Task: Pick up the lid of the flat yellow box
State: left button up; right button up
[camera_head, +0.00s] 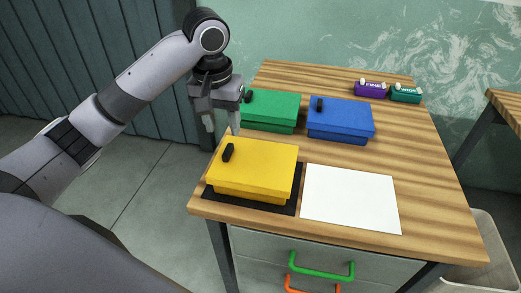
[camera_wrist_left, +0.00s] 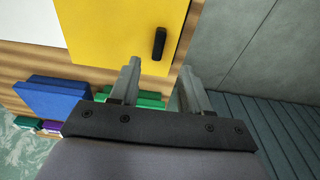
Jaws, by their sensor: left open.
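The flat yellow box (camera_head: 248,183) sits on a black mat (camera_head: 291,207) at the front left of the wooden table. Its yellow lid (camera_head: 262,163) is on it, with a black handle (camera_head: 228,152) near the left edge. My left gripper (camera_head: 221,130) is open and empty above the table's left edge, behind the handle and apart from it. In the left wrist view the yellow lid (camera_wrist_left: 115,30) and its handle (camera_wrist_left: 159,43) lie beyond the fingertips (camera_wrist_left: 160,73). My right gripper is not in view.
A green box (camera_head: 271,109) and a blue box (camera_head: 341,119) with black handles stand behind. A white sheet (camera_head: 350,198) lies right of the yellow box. Small purple (camera_head: 370,89) and green (camera_head: 405,94) items are at the back. The table's right side is clear.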

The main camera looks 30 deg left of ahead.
aim_at(228, 149)
pick_arm(q)
jog(key=f, duration=0.4)
jog(key=f+b, duration=0.1)
jog(key=f, duration=0.2)
jog(key=shift+w, duration=0.25)
jog(key=shift+r, duration=0.1)
grip_shut()
